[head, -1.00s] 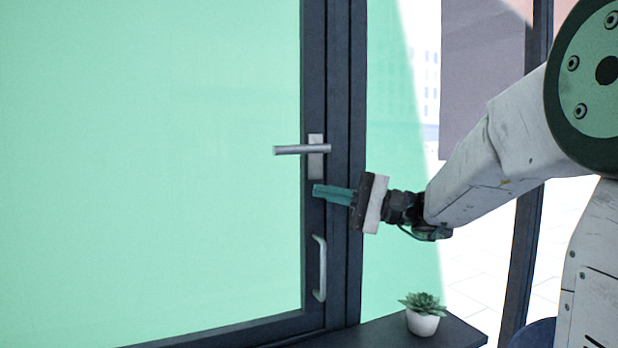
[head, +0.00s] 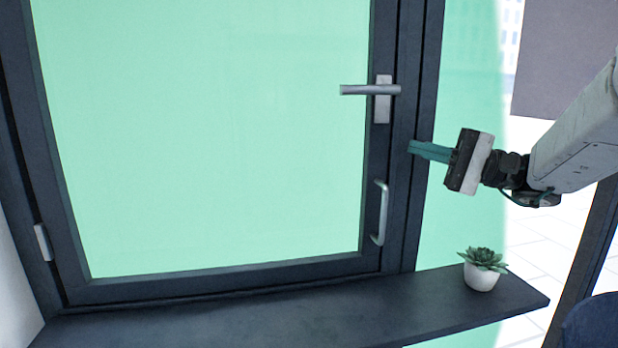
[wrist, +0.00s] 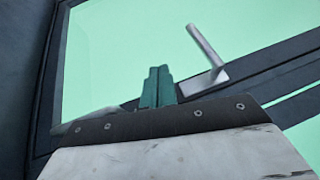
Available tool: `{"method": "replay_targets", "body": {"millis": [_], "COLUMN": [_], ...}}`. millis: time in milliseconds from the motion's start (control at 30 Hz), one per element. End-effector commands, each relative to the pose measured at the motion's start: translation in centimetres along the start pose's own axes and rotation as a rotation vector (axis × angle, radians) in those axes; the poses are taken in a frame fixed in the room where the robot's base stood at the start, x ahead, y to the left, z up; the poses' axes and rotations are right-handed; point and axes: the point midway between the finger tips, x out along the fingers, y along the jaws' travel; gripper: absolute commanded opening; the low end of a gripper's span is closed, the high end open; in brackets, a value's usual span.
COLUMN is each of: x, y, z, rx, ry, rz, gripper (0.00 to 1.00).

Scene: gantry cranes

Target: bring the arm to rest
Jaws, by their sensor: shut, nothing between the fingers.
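My gripper (head: 412,147) shows at the right of the head view, with its teal fingers shut together and nothing between them. It points left toward the window frame, below and to the right of the lever handle (head: 370,90). In the head view I cannot tell how far it is from the frame. In the wrist view the fingers (wrist: 158,72) are side by side, with the lever handle (wrist: 207,48) beyond them to the right. My arm reaches in from the right edge.
The dark-framed window (head: 200,130) looks shut. A pale pull handle (head: 381,212) sits low on its frame. A dark sill (head: 260,316) runs below, with a potted succulent (head: 482,277) at its right end, below my gripper. A dark blue rounded thing (head: 592,325) is at lower right.

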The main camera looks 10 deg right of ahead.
Motion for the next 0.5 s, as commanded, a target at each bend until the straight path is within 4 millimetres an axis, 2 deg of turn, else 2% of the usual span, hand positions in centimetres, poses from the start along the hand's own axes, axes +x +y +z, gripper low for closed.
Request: {"method": "replay_targets", "body": {"millis": [67, 167, 200, 267, 367, 500], "x": [0.0, -0.4, -0.6, -0.6, -1.1, -3.7], "y": [0.8, 4.4, 6.2, 9.1, 13.6, 18.4], "z": [-0.2, 0.4, 1.3, 3.5, 8.2, 14.3], "rx": [0.041, 0.138, 0.177, 0.228, 0.263, 0.195], "ry": [0.012, 0.015, 0.013, -0.006, -0.052, -0.11], "rz": [0.038, 0.178, 0.261, 0.414, 0.705, 1.113], "gripper": [0.0, 0.0, 0.0, 0.0, 0.0, 0.0]}}
